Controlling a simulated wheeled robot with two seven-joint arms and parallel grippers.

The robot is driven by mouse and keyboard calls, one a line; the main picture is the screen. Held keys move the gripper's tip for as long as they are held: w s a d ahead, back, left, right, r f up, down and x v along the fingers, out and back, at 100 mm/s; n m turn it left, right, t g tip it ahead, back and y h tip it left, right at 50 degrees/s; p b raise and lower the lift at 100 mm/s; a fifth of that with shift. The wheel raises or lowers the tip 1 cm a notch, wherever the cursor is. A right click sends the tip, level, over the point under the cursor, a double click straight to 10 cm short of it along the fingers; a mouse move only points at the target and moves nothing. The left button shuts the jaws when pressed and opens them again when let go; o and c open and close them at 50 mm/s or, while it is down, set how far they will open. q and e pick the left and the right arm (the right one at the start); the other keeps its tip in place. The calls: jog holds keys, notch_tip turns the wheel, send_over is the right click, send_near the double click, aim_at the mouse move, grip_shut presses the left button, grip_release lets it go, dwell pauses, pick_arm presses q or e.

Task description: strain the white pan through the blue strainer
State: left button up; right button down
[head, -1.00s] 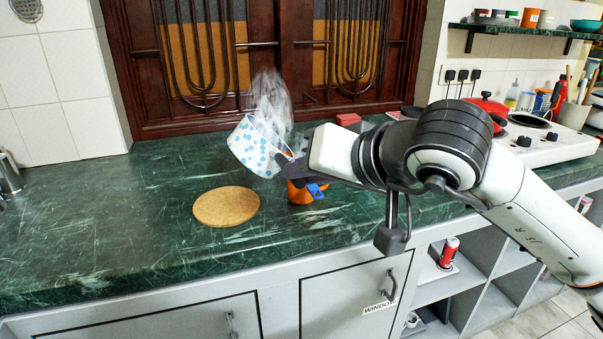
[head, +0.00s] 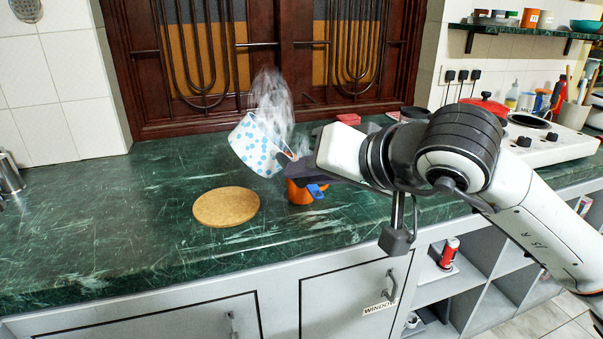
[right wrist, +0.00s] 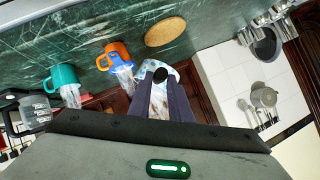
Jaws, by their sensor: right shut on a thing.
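The white pan (head: 257,148) with blue dots is tilted above the counter, left of and above an orange mug (head: 301,194), and steam rises from it. My right gripper (head: 299,168) is shut on the pan's handle side; the arm hides much of the grip. In the right wrist view the gripper (right wrist: 160,80) has the pan (right wrist: 158,100) between its fingers. A blue piece (head: 316,191), perhaps part of the blue strainer, shows at the orange mug; it also shows in the right wrist view (right wrist: 121,67). My left gripper is out of view.
A round cork mat (head: 226,207) lies left of the orange mug. A teal mug (right wrist: 62,77) shows only in the right wrist view. A stove (head: 560,140) with a red pot (head: 487,106) is at the right.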

jog(key=shift+w+d+r+m+y, duration=0.15)
jog(key=shift+d+r+m+y, duration=0.15)
jog(key=shift+d+y, duration=0.25)
dwell(1.5)
jog(key=shift+w+d+f+m+y+b, duration=0.1)
jog(key=shift+d+f+m+y+b, duration=0.2)
jog(key=shift+f+m+y+b, duration=0.25)
dwell(1.2)
